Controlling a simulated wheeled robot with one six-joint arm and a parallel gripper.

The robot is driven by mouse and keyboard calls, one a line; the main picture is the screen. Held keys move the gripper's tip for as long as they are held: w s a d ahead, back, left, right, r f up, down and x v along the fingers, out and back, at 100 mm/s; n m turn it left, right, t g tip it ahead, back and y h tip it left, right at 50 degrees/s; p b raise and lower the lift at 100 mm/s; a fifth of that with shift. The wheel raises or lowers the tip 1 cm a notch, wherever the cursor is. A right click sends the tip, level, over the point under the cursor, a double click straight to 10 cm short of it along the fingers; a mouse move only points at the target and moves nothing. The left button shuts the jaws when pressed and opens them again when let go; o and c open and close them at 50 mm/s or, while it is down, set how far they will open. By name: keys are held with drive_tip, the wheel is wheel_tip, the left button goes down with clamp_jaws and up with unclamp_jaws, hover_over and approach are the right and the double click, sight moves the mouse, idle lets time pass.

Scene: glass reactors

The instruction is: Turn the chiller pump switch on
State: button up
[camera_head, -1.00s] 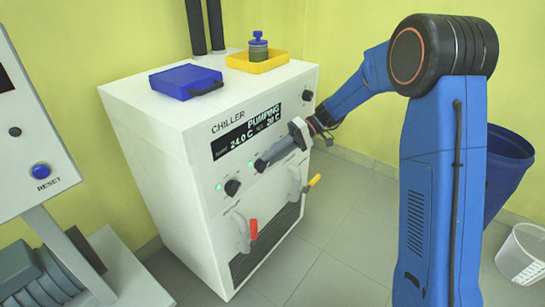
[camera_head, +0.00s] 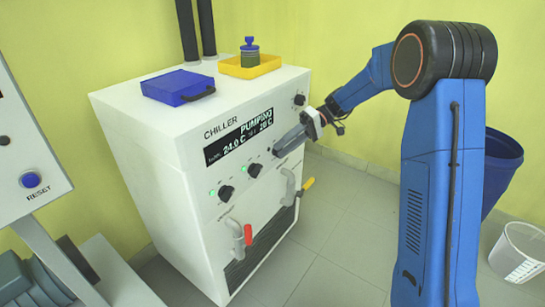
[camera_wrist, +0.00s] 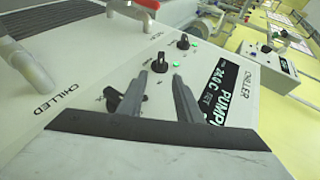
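The white chiller (camera_head: 165,170) stands in the middle of the head view, its display (camera_head: 240,138) reading PUMPING and 24.0 C. Below the display are a left black knob (camera_head: 226,192) and a right black knob (camera_head: 254,169), with green lights lit beside them. Their small labels are too small to read, so I cannot tell which is the pump switch. My gripper (camera_head: 276,152) is just right of the right knob, apart from it. In the wrist view my gripper (camera_wrist: 158,75) has its two fingers apart with nothing held, and a black knob (camera_wrist: 160,64) shows beyond them.
A blue case (camera_head: 176,84) and a yellow tray (camera_head: 251,67) with a bottle lie on top. A panel with a RESET button (camera_head: 31,180) stands at left.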

drive_tip(key=v, duration=0.9)
drive_tip(key=shift+s, duration=0.1)
drive_tip(key=s+d+r+m+t+h, duration=0.1)
drive_tip(key=s+d+m+t+h, duration=0.15)
drive_tip(key=s, duration=0.75)
drive_tip(key=s+d+r+m+t+h, duration=0.1)
drive_tip(key=s+d+t+h, duration=0.15)
drive_tip(key=s, duration=0.85)
drive_tip(key=s+d+r+m+t+h, duration=0.1)
drive_tip(key=s+d+m+t+h, duration=0.2)
drive_tip(key=s, duration=0.7)
drive_tip(key=s+d+f+m+t+h, duration=0.1)
drive_tip(key=s+d+f+t+h, duration=0.1)
drive_tip(key=s+d, duration=0.4)
drive_tip(key=shift+s+d+f+t+h, duration=0.35)
drive_tip(key=shift+s+f+h, duration=0.25)
drive_tip(key=shift+s+f, duration=1)
drive_tip(key=shift+s+r, duration=0.3)
drive_tip(key=shift+r, duration=0.05)
